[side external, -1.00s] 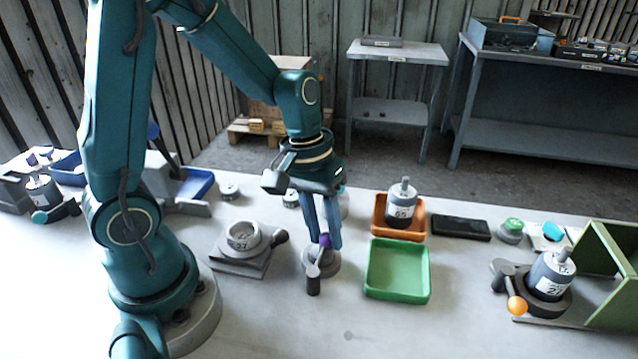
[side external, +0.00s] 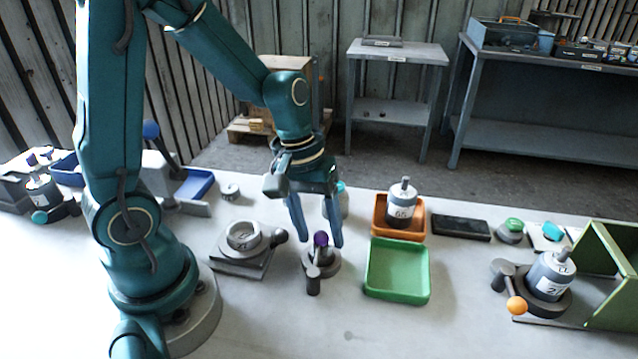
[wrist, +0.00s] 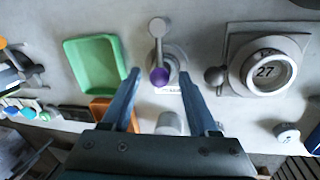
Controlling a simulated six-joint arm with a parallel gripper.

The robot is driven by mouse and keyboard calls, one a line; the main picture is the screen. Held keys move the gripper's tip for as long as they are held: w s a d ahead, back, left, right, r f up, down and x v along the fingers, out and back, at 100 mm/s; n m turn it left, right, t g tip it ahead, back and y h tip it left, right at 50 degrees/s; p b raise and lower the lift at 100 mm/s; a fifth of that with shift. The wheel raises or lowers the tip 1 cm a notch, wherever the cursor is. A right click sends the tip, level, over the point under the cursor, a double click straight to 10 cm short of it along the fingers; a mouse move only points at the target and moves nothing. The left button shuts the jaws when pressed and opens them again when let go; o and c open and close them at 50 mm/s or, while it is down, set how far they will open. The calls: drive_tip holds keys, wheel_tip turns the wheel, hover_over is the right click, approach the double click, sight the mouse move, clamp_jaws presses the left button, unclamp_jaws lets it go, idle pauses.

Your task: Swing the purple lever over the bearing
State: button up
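The purple lever's knob (side external: 321,239) stands at the end of a short grey arm, whose pivot post (side external: 313,284) is at the near side of a round grey base (side external: 331,262). In the wrist view the purple knob (wrist: 160,77) and its arm lie across the round base (wrist: 178,62). I cannot make out a separate bearing under the arm. My gripper (side external: 321,242) is open, with one finger on each side of the knob. In the wrist view my gripper (wrist: 160,74) shows a clear gap between each finger and the knob.
A green tray (side external: 397,296) and an orange tray (side external: 376,230) with a labelled grey cylinder (side external: 402,206) stand to the right. A grey housing labelled 27 (side external: 243,238) stands to the left. The table in front is clear.

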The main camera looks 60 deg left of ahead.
drive_tip(key=shift+r, duration=0.15)
drive_tip(key=shift+s+a+r, duration=0.1)
drive_tip(key=shift+a+r, duration=0.05)
drive_tip(key=shift+r, duration=0.65)
drive_tip(key=shift+s+a+r, duration=0.1)
drive_tip(key=shift+r, duration=0.7)
drive_tip(key=shift+s+a+r, duration=0.1)
drive_tip(key=shift+a+r, duration=0.05)
drive_tip(key=shift+r, duration=0.65)
